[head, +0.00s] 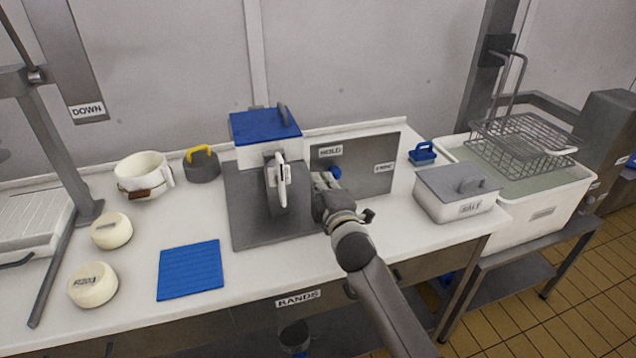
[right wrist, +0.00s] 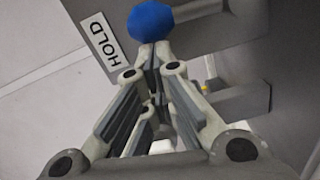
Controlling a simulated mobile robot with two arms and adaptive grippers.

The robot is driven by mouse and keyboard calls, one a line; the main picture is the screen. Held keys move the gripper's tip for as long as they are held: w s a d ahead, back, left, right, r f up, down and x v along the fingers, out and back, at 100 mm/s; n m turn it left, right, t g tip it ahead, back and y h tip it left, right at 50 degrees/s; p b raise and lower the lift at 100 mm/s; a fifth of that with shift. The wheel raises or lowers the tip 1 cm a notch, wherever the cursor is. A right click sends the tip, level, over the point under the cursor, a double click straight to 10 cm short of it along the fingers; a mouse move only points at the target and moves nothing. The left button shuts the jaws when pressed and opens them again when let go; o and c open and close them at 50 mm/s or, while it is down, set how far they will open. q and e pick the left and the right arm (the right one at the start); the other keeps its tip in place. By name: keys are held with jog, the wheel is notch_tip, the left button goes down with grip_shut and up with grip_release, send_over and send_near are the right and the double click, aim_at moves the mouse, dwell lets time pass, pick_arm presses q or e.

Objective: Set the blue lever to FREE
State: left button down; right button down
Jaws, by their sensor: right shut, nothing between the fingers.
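The blue lever's knob (head: 335,173) shows in front of a grey upright panel (head: 365,178), below and near the HOLD label (head: 330,152). The FREE label (head: 384,168) is farther right on the panel. In the right wrist view, the blue knob (right wrist: 150,21) is just beyond my fingertips, beside the HOLD label (right wrist: 104,40). My right gripper (head: 322,182) is shut and empty, close to the knob at its left; its closed fingertips (right wrist: 152,52) point at the knob. I cannot tell whether they touch. The lever's arm is mostly hidden. My left gripper is not in view.
A grey machine with a blue-lidded box (head: 265,125) stands left of the panel. A grey-lidded SALT box (head: 457,190) and a wire basket (head: 520,140) are to the right. A blue mat (head: 190,270), cream rounds (head: 92,284) and a white cup (head: 143,172) lie left.

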aim_at(340, 170)
jog(key=d+m+p, duration=0.1)
jog(key=d+m, duration=0.1)
jog(key=w+r+m+p, duration=0.1)
jog(key=shift+d+p, duration=0.3)
jog(key=shift+d, duration=0.1)
jog(key=d+m, duration=0.1)
jog(key=d+m+p, duration=0.1)
jog(key=m, duration=0.1)
jog(key=shift+w+f, duration=0.15)
jog(key=shift+w, duration=0.1)
jog(key=m, duration=0.1)
jog(key=d, duration=0.1)
jog(key=m+p, duration=0.1)
jog(key=shift+w+d+f+m, duration=0.3)
jog(key=shift+d+f, duration=0.05)
jog(key=shift+d, duration=0.05)
jog(key=shift+w+d+f+m+g, duration=0.2)
jog(key=shift+d+f+m, duration=0.3)
jog(key=shift+m, duration=0.4)
jog(key=shift+w+d+f+m+g, duration=0.15)
jog(key=shift+d+f+m+g, duration=0.1)
jog(key=shift+d+m, duration=0.5)
jog(key=shift+a+m, duration=0.1)
jog(key=shift+m, duration=0.15)
